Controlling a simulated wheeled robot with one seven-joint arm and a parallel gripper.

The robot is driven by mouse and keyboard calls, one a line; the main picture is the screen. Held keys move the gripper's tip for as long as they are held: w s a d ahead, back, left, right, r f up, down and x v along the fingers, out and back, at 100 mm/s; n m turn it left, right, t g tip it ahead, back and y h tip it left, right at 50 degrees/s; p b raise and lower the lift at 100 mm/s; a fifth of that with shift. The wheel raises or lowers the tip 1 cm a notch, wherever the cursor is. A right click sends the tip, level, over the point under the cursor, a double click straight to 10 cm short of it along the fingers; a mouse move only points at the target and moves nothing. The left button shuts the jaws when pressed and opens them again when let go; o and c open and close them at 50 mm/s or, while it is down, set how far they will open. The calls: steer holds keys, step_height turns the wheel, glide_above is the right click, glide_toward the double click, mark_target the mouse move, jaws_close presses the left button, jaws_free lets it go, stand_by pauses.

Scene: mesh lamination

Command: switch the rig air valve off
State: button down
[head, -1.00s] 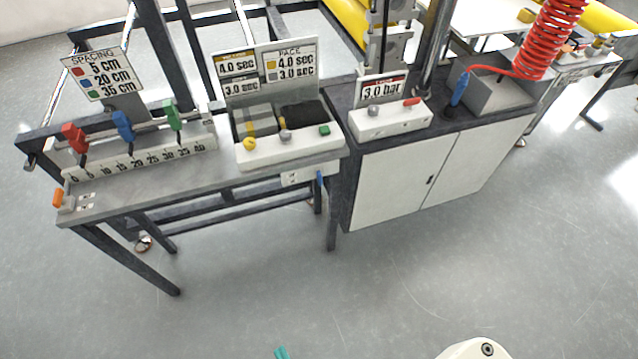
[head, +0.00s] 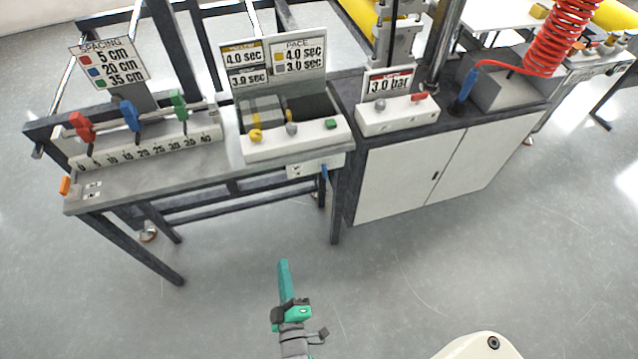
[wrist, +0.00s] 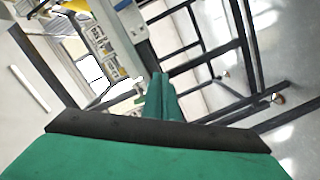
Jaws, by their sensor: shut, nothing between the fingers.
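My gripper (head: 284,275), green with a dark wrist, is shut and empty. It is over the open floor in front of the benches, apart from everything. Its green fingers (wrist: 161,98) also show together in the wrist view. A white box under the 3.0 bar sign carries a red lever (head: 419,97) and a grey knob (head: 379,102). A small blue handle (head: 325,171) sits at the right end of the left bench, below its top, beside a white label plate (head: 305,170). I cannot tell from any readable label which one is the rig air valve.
The left bench (head: 140,188) carries red, blue and green clamps on a scale, an orange switch (head: 64,186) and the pace panel (head: 295,138). A white cabinet (head: 400,180) stands right of it. A red coiled hose (head: 560,40) hangs at right. The floor in front is clear.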

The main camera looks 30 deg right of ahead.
mark_target(325, 171)
steer(key=w+d+n+h, duration=0.3)
steer(key=w+d+n, duration=0.2)
steer(key=w+d, duration=0.7)
steer(key=shift+d+f+n, duration=0.15)
steer(key=shift+d+n, duration=0.25)
steer(key=shift+d, duration=0.85)
steer(key=shift+x, duration=5)
steer(key=shift+f, duration=0.1)
steer(key=shift+d, duration=0.25)
steer(key=shift+s+d, duration=0.25)
steer(key=shift+d, duration=0.5)
steer(key=shift+d, duration=0.1)
